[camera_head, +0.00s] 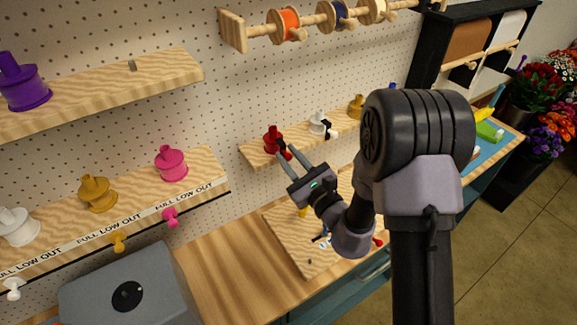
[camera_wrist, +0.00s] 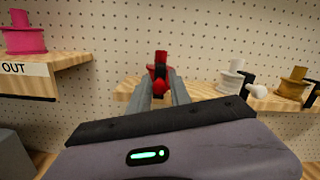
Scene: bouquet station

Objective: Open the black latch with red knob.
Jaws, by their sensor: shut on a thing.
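A black latch (camera_wrist: 151,71) with a red knob (camera_wrist: 159,88) sits in front of a red spool-shaped piece (camera_wrist: 161,57) on a wooden shelf. The same red piece shows in the head view (camera_head: 272,137), at the left end of the middle shelf. My gripper (camera_wrist: 160,79) has its two grey fingers on either side of the red knob and is shut on it. In the head view my gripper (camera_head: 286,152) reaches up to the shelf's front. Most of the latch is hidden behind the fingers, so its exact angle is unclear.
To the right on the same shelf (camera_head: 251,155) stand a white piece (camera_head: 317,122) with its own black latch and white knob, and a yellow one (camera_head: 355,105). A shelf with a pink piece (camera_head: 171,162) is at left. A wooden board (camera_head: 287,240) lies below my arm.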

